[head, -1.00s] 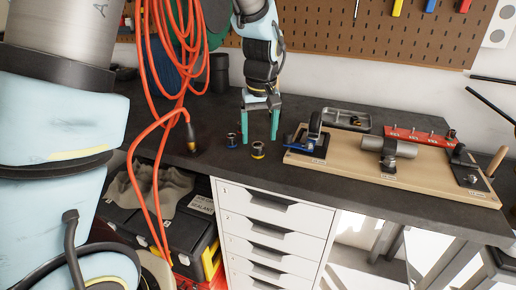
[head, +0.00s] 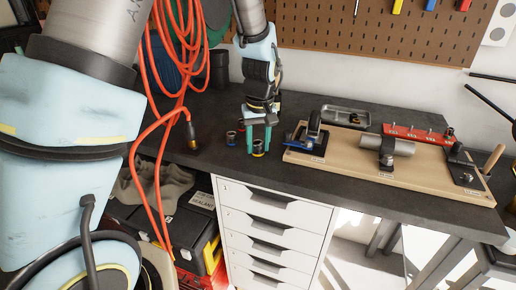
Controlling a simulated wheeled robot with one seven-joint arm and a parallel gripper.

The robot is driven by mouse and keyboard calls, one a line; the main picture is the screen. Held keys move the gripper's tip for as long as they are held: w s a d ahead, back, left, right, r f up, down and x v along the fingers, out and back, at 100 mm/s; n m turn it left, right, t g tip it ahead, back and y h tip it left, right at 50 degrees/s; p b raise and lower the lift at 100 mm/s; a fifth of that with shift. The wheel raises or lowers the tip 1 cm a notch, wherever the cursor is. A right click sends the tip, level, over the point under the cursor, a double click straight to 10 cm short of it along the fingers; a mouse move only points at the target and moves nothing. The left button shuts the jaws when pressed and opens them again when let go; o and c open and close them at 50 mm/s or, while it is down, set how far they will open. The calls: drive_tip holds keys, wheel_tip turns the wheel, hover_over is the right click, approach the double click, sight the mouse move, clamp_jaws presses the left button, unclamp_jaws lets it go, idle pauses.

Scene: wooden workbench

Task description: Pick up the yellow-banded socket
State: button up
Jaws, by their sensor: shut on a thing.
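The yellow-banded socket (head: 258,149) is a small dark cylinder with a yellow ring, on the dark bench top near its front edge. My gripper (head: 259,146) points down over it, with its teal fingers on either side, shut on the socket. The fingers and the small size hide part of the socket. I see no clear gap between it and the bench. A similar blue-banded socket (head: 231,139) stands upright just to the left, apart from my fingers.
A wooden board (head: 340,165) with clamps and a metal cylinder (head: 398,146) lies close on the right. A red rail (head: 420,137) and a grey tray (head: 345,116) are behind. Orange cable (head: 150,130) hangs at left. White drawers (head: 270,225) stand below the bench edge.

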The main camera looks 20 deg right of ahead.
clamp_jaws()
drive_tip(key=shift+r, duration=0.1)
